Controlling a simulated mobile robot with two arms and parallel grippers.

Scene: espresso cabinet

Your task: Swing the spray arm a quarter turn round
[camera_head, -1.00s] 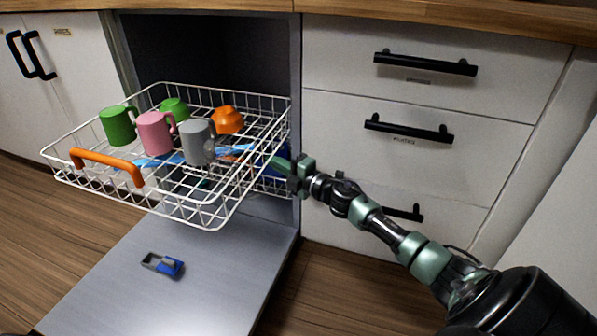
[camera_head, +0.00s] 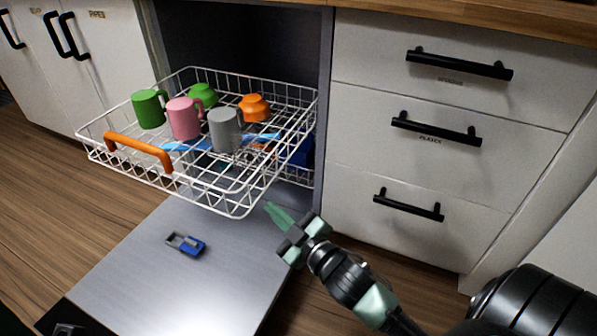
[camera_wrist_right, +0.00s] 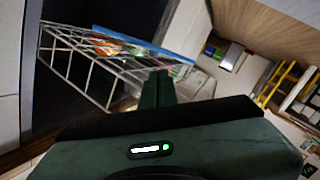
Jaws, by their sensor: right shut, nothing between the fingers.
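The light blue spray arm (camera_head: 187,146) shows through the wires of the white pulled-out rack (camera_head: 250,205), under the cups. Cups and wires hide part of it, so its exact angle is hard to tell. In the right wrist view a long blue strip (camera_wrist_right: 140,42), which looks like the spray arm, lies across the rack. My right gripper (camera_head: 272,208) is shut and empty, just outside the rack's front right corner, over the lowered door (camera_head: 150,285). Its closed fingers (camera_wrist_right: 157,88) show in the right wrist view. My left gripper is not recognisable in view.
Upside-down cups stand on the rack: green (camera_head: 149,110), pink (camera_head: 185,118), grey (camera_head: 224,130) and orange (camera_head: 254,107) among them. The rack has an orange handle (camera_head: 137,150). A blue-and-grey piece (camera_head: 186,244) lies on the door. Closed drawers (camera_head: 430,140) stand at right.

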